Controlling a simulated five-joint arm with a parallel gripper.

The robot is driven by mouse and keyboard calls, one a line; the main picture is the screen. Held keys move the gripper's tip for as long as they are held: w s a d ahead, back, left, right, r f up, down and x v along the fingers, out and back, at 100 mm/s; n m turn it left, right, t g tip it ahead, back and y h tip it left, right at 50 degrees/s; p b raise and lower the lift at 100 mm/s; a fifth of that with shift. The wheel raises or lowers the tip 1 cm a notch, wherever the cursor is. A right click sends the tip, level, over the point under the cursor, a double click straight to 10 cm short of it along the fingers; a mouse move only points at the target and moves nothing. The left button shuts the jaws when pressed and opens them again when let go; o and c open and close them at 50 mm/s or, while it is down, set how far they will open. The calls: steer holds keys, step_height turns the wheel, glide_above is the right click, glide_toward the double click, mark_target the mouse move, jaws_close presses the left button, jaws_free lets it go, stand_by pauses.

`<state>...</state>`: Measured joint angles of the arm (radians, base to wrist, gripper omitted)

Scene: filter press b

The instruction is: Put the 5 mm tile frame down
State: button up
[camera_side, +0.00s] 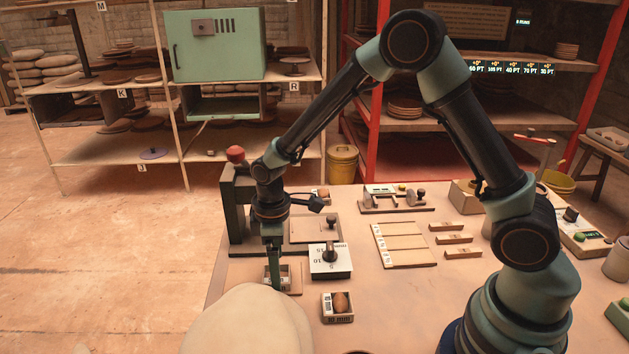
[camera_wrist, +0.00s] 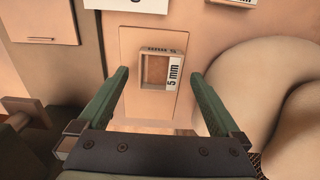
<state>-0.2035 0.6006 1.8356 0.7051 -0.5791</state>
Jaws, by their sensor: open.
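The 5 mm tile frame (camera_wrist: 156,71) is a small square wooden frame with a white "5 mm" label on one side. It lies on a flat tan board (camera_wrist: 130,95) in the wrist view. My gripper (camera_wrist: 158,85) is open, with one green finger on each side of the frame and a gap to both. In the side view my gripper (camera_side: 274,280) points down at the frame (camera_side: 284,272) on its board (camera_side: 292,291), and a finger covers part of the frame.
A large pale rounded mass (camera_side: 245,325) stands close in front of the board. A dark green press (camera_side: 238,205) stands behind.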

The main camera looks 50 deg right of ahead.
step_height(320, 180, up, 11)
steer(key=s+d+r+m+t, duration=0.5)
steer(key=s+d+r+m, duration=0.3)
steer(key=s, duration=0.4)
steer(key=shift+s+d+r+m+t, duration=0.3)
steer(key=shift+r+m, duration=0.2)
steer(key=shift+r, duration=0.75)
